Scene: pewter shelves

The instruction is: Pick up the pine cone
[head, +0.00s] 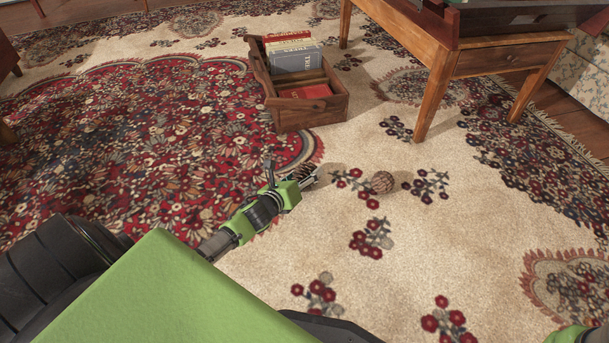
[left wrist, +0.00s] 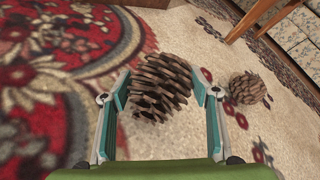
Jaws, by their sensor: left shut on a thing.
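A brown pine cone (left wrist: 160,86) with layered scales sits between the two fingers of my left gripper (left wrist: 162,98) in the left wrist view. The fingers touch its sides, shut on it. In the head view my left gripper (head: 307,177) is over the rug, and the held cone is mostly hidden by the fingers. A second pine cone (head: 382,182) lies on the cream part of the rug, to the right of the gripper and apart from it. It also shows in the left wrist view (left wrist: 247,88). My right gripper is not in view.
A wooden crate (head: 312,116) with books (head: 294,57) stands on the rug beyond my left gripper. A wooden table (head: 430,62) with legs stands at the upper right. The patterned rug (head: 300,240) around the loose cone is clear.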

